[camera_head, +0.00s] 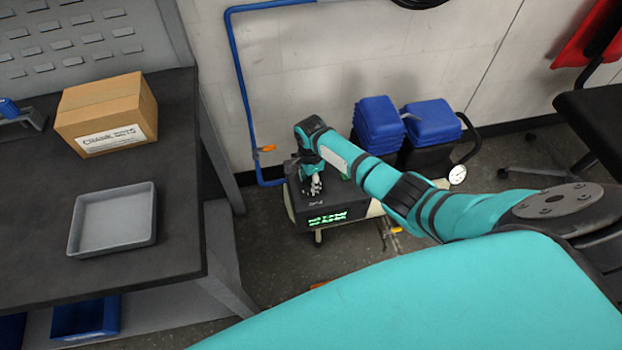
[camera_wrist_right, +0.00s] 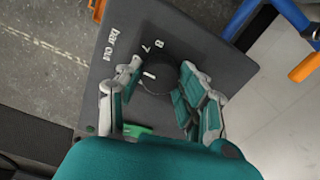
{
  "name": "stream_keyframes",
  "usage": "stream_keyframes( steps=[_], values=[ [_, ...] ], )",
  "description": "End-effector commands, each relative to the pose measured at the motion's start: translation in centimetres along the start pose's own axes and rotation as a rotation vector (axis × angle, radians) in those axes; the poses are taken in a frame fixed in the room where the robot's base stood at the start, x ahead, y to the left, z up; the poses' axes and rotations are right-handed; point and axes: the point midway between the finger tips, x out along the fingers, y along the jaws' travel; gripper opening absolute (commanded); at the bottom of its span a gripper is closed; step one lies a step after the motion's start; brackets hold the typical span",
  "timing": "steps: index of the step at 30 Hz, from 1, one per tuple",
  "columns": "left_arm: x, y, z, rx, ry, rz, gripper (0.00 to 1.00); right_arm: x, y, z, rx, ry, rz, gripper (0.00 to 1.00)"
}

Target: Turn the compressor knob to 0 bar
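The compressor (camera_head: 345,222) stands on the floor, with a dark top box and green lettering on its front. Its knob (camera_wrist_right: 157,78) is round and black with a short white mark, set in a dark panel printed "bar out", 7 and 8. Other scale numbers are hidden or unreadable. My right gripper (camera_wrist_right: 162,68) has its two fingers on either side of the knob, open around it; I cannot tell whether the left finger touches it. In the head view my right gripper (camera_head: 312,185) is over the compressor's top and hides the knob. My left gripper is out of view.
A blue pipe (camera_head: 242,90) with an orange valve (camera_head: 266,149) runs down the wall beside the compressor. A workbench (camera_head: 178,215) with a cardboard box (camera_head: 105,112) and a grey tray (camera_head: 113,218) is at left. A gauge (camera_head: 457,174) shows at right.

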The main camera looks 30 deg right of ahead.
Motion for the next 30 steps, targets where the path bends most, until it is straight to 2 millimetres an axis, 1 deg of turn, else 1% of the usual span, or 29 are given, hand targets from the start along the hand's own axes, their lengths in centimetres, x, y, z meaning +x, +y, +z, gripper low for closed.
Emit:
stream_keyframes(
  steps=[1, 4, 11, 17, 23, 30],
  values=[
    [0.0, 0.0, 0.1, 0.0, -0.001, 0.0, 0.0, 0.0, 0.0, 0.0, 0.0, 0.0, 0.001, 0.19],
    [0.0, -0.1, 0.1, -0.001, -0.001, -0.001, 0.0, 0.0, 0.0, 0.0, 0.0, 0.0, 0.001, 0.06],
    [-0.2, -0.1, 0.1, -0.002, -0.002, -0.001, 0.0, -0.1, 0.0, 0.0, -0.015, 0.0, 0.001, 0.06],
    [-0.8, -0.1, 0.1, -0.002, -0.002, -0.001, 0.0, -0.2, 0.1, 0.0, -0.093, -0.001, 0.002, 0.06],
    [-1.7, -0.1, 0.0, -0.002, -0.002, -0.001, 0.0, -0.2, 0.0, 0.0, -0.242, -0.001, 0.002, 0.06],
    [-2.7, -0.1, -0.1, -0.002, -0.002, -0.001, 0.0, -0.2, 0.0, 0.0, -0.468, -0.001, 0.002, 0.06]
  ],
)
